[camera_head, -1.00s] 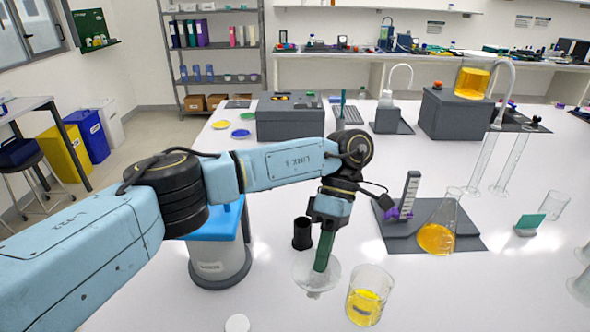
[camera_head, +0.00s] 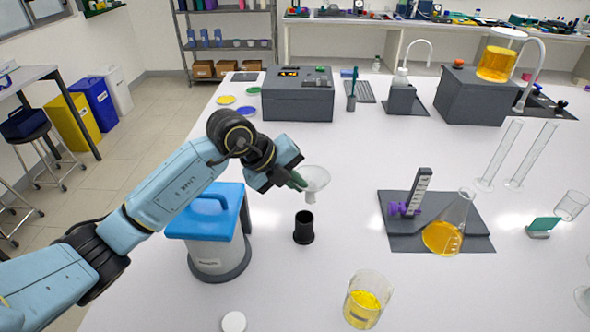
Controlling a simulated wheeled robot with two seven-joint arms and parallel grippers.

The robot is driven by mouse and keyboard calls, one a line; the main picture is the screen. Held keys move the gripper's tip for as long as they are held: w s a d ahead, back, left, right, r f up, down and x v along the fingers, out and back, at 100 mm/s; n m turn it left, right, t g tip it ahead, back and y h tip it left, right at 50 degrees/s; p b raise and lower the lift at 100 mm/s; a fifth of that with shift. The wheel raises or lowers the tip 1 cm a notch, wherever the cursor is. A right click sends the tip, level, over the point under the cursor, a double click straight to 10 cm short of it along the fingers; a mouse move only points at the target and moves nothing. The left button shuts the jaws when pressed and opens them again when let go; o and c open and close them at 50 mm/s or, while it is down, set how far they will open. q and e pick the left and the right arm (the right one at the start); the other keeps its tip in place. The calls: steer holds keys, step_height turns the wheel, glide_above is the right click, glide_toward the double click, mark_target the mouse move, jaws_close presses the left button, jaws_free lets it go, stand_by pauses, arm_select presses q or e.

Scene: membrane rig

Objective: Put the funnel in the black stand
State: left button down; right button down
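The clear funnel (camera_head: 315,180) is off the table with its wide mouth up and its stem pointing down. My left gripper (camera_head: 299,181) reaches in from the left and is shut on the funnel's left rim. The black stand (camera_head: 303,229) is a small dark cup-shaped holder standing upright on the white table. In the picture the funnel's stem ends just above the stand's opening and slightly to its right; I cannot tell the exact gap or depth. My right gripper is not in view.
A beaker of yellow liquid (camera_head: 367,300) stands in front right of the stand. A blue-lidded container (camera_head: 212,225) is close on the left, under my arm. A flask of orange liquid (camera_head: 445,236) is on a grey board (camera_head: 398,239) at the right. A white disc (camera_head: 234,321) lies near the front.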

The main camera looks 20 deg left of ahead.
arm_select(q)
step_height(320, 180, down, 6)
steer(key=a+n+b, duration=0.1)
steer(key=b, duration=0.3)
steer(key=shift+w+y+b, duration=0.2)
steer(key=shift+y+b, duration=0.1)
steer(key=shift+b, duration=0.1)
stand_by(0.8)
steer(key=shift+f+b, duration=1.3)
steer(key=shift+f, duration=0.75)
steer(key=c, duration=1.6)
jaws_free()
steer(key=shift+r, duration=0.1)
